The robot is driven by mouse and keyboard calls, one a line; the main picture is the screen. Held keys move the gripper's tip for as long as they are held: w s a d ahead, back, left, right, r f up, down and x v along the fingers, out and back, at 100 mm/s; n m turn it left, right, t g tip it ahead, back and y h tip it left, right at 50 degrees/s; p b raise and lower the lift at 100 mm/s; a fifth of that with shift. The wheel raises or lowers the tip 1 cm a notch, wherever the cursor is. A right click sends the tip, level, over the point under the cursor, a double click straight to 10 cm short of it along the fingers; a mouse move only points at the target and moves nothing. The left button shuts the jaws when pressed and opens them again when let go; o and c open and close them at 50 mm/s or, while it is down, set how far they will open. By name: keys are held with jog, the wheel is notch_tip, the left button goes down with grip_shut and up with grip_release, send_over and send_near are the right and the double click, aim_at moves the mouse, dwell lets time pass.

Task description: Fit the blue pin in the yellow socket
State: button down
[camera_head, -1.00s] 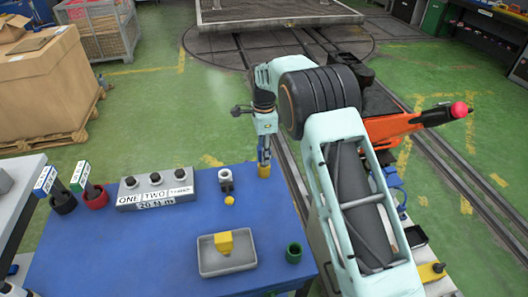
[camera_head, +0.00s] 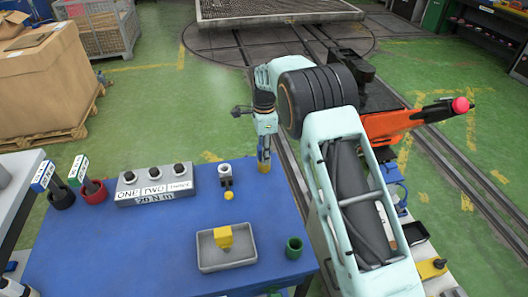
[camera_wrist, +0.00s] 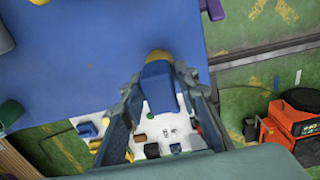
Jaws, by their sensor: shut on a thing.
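My gripper (camera_head: 264,140) points down over the far right corner of the blue table. It is shut on the blue pin, which shows as a blue block (camera_wrist: 158,88) between the fingers in the wrist view. The yellow socket (camera_head: 264,168) stands at the table edge directly below the gripper. In the wrist view its yellow rim (camera_wrist: 158,56) shows just past the pin's far end. The pin lines up with the socket or lies very near it. The pin hides most of the socket, so I cannot tell whether its tip is inside.
On the blue table (camera_head: 130,235), a grey tray (camera_head: 210,262) holds a yellow block (camera_head: 223,236). A green cup (camera_head: 294,247) stands right of it. A small grey fixture (camera_head: 225,175) and yellow ball (camera_head: 229,195) lie left of my gripper. A grey box (camera_head: 152,186) stands farther left.

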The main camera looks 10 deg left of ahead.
jog(key=shift+f, duration=0.1)
jog(key=c, duration=1.4)
grip_release()
notch_tip(320, 180, up, 12)
jog(key=shift+r, duration=0.1)
